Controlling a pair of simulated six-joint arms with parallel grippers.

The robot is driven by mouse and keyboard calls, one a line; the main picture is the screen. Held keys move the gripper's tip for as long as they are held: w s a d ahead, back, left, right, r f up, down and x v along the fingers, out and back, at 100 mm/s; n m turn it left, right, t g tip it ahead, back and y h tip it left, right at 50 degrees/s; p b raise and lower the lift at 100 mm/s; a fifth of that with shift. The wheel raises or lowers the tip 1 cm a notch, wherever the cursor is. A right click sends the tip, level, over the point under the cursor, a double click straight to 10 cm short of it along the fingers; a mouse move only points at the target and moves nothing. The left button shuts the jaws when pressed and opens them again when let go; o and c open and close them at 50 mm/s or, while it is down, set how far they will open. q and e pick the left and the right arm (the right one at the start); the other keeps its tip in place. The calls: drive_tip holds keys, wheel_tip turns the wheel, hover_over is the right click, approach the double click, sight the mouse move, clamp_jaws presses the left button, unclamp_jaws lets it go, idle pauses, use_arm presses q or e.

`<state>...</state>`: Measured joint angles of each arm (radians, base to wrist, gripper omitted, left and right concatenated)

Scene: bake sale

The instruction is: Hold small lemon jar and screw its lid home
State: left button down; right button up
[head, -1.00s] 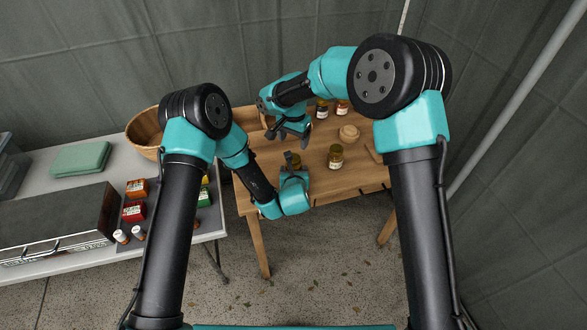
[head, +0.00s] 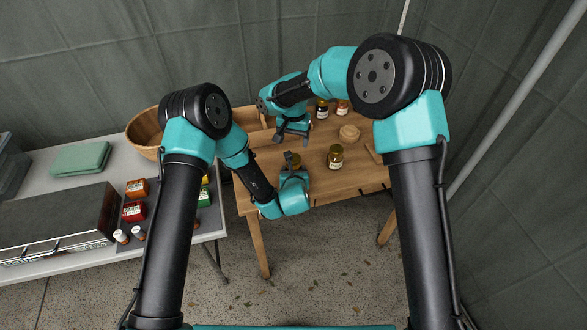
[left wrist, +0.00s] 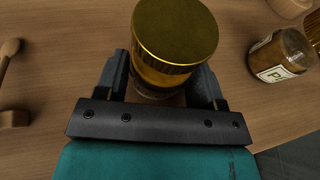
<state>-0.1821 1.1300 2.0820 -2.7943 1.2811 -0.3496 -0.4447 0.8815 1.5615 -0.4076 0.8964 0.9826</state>
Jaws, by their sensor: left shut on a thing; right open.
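The small lemon jar, amber with a gold lid, shows in the left wrist view (left wrist: 160,82) between my left fingers. Its gold lid (left wrist: 176,32) sits on top; I cannot tell how tightly it is seated. In the head view the jar (head: 296,160) is small and partly hidden by my left gripper (head: 292,164), which is shut on it over the wooden table. My right gripper (head: 291,138) is open and empty, fingers pointing down, behind the jar and apart from it.
A basket (head: 143,132) stands left.

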sight(294, 156)
drive_tip(key=n, duration=0.6)
idle(0.3)
drive_tip(key=shift+f, duration=4.05)
drive_tip(key=c, duration=0.9)
drive_tip(key=shift+m, duration=0.8)
drive_tip(key=o, duration=1.1)
drive_tip(key=shift+c, duration=0.2)
